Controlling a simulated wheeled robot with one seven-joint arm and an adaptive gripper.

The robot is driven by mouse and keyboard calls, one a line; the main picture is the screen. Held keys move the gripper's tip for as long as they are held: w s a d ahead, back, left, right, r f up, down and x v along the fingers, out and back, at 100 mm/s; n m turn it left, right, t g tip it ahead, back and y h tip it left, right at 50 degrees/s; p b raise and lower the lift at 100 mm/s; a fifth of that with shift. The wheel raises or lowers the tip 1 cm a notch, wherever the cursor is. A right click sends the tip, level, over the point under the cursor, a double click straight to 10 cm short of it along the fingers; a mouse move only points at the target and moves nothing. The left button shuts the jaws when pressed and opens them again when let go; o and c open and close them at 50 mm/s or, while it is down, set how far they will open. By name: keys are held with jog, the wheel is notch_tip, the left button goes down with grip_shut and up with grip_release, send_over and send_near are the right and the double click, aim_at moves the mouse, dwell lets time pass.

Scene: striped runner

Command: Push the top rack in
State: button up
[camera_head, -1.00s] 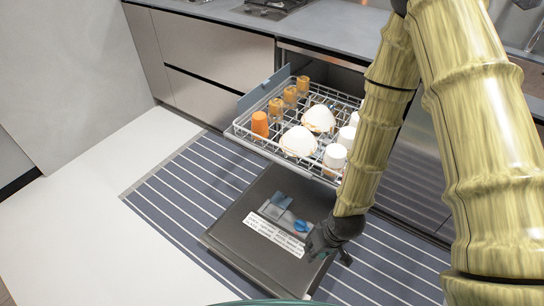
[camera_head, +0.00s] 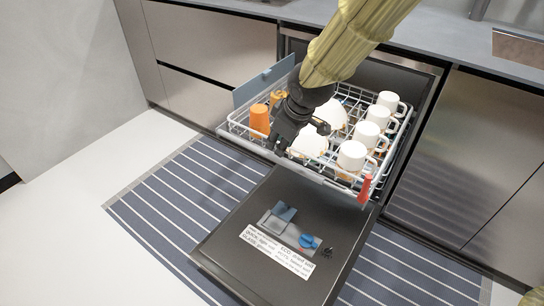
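The top rack (camera_head: 238,139) is a light wire basket, pulled out of the dishwasher (camera_head: 404,77) above its lowered door (camera_head: 230,245). It holds an orange cup (camera_head: 260,118), white bowls (camera_head: 310,143) and several white mugs (camera_head: 352,156). My black gripper (camera_head: 300,136) is over the front part of the rack, between the orange cup and the bowls. Its fingers look spread, with nothing seen between them. It hides part of the bowls and the amber glasses behind. I cannot tell whether it touches the rack.
The door lies open over a striped runner (camera_head: 165,205), with a white label and detergent compartment on its inner face. Steel cabinets (camera_head: 195,45) flank the dishwasher under a grey worktop. The floor (camera_head: 70,200) at left is clear.

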aim_at(270, 155)
jog(key=b+x, duration=0.1)
jog(key=x, duration=0.2)
jog(key=w+b+x, duration=0.1)
jog(key=x, duration=0.2)
jog(key=b+x, duration=0.1)
jog(key=x, duration=0.3)
jog(key=shift+w+r, duration=0.2)
jog(key=shift+r, duration=0.1)
jog(key=shift+c, duration=0.4)
grip_shut()
